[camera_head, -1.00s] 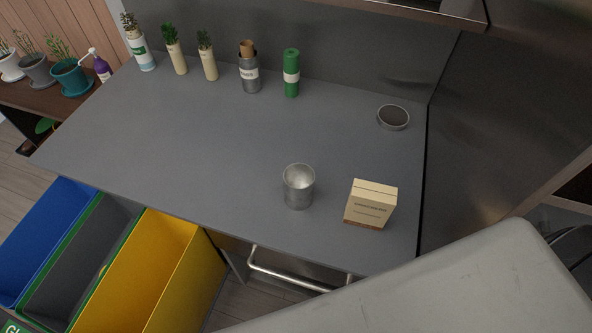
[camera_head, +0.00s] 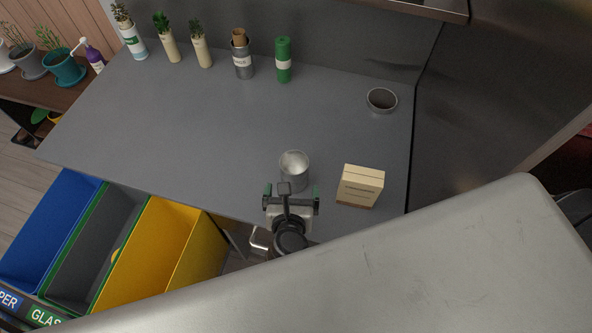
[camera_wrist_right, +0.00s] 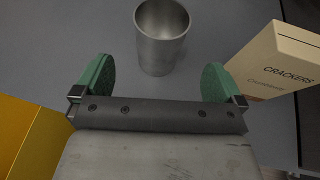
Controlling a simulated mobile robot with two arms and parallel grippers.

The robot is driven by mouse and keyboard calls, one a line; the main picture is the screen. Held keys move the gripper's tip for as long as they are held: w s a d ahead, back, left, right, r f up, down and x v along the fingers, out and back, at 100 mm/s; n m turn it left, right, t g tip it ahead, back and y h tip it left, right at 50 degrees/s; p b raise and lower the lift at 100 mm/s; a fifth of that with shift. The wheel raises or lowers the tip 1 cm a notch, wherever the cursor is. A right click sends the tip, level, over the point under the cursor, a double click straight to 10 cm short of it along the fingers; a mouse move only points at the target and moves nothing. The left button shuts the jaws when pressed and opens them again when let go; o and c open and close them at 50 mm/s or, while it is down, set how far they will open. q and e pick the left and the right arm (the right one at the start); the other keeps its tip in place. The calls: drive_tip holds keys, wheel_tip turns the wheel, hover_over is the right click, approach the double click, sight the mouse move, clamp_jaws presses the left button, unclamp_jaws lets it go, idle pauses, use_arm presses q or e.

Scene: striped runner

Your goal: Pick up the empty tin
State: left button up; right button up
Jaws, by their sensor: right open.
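The empty tin (camera_head: 294,166) is a silver, open-topped cylinder standing upright near the front edge of the grey counter (camera_head: 190,130). It also shows in the right wrist view (camera_wrist_right: 161,40), beyond the fingertips and roughly centred between them. My right gripper (camera_head: 291,190) is at the counter's front edge, just in front of the tin. In the right wrist view its green finger pads (camera_wrist_right: 158,82) are wide apart with nothing between them. In the head view the gripper hides the tin's lower part. My left gripper is not in view.
A crackers box (camera_head: 361,186) stands just right of the tin. A small round dish (camera_head: 381,100) lies at the back right. A green cylinder (camera_head: 283,62) and several other containers line the back. Blue, grey and yellow bins (camera_head: 165,250) stand below the front left edge.

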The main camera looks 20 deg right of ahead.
sight(294, 178)
drive_tip(key=x, duration=0.3)
drive_tip(key=shift+w+d+f, duration=0.1)
drive_tip(key=shift+w+d, duration=0.05)
drive_tip(key=b+x, duration=0.2)
drive_tip(key=x, duration=0.3)
drive_tip(key=shift+w+d+f, duration=0.1)
drive_tip(key=shift+w+f, duration=0.05)
drive_tip(key=shift+w, duration=0.05)
drive_tip(key=shift+s, duration=0.1)
drive_tip(key=c, duration=0.9)
